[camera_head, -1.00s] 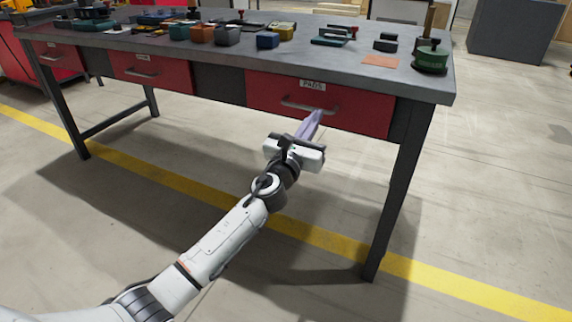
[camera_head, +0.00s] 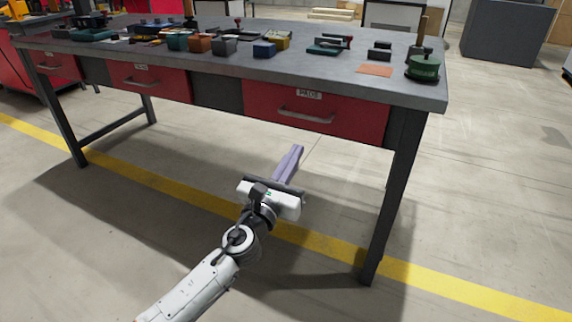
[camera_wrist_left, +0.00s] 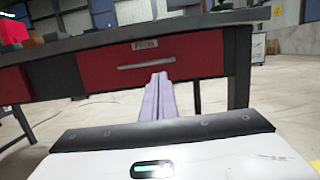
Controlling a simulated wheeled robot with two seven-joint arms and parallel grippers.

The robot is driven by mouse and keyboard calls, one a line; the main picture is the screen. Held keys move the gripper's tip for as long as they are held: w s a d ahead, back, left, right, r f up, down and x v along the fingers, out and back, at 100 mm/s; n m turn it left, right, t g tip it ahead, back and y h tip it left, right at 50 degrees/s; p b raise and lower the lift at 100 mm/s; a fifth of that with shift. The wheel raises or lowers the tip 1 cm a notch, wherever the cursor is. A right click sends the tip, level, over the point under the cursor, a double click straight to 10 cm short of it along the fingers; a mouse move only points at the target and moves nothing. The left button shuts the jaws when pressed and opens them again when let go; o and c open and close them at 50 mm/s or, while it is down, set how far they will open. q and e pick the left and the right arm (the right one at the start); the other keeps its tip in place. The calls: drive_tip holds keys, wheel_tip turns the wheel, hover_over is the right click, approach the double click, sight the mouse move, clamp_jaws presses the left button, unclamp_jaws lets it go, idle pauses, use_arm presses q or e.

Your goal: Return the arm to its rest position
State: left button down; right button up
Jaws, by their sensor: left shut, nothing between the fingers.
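My left gripper (camera_head: 294,152) is shut and empty, its purple-grey fingers together. It is in front of and below the workbench, apart from the red drawer labelled PADS (camera_head: 318,112). The drawer is closed and its bar handle (camera_head: 306,116) is free. In the left wrist view the shut fingers (camera_wrist_left: 160,80) point toward the drawer front (camera_wrist_left: 200,62), just under its handle (camera_wrist_left: 146,64). My right gripper does not show in either view.
The grey workbench top (camera_head: 330,75) carries several small coloured bins, tools and a green round container (camera_head: 423,68). A bench leg (camera_head: 395,200) stands right of my gripper. The floor (camera_head: 480,200) around my arm is open, with a yellow line (camera_head: 205,198).

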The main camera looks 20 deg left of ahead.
use_arm(q)
drive_tip(key=shift+s+f, duration=0.15)
drive_tip(key=shift+s, duration=0.75)
drive_tip(key=shift+s+f, duration=0.15)
drive_tip(key=shift+s, duration=0.7)
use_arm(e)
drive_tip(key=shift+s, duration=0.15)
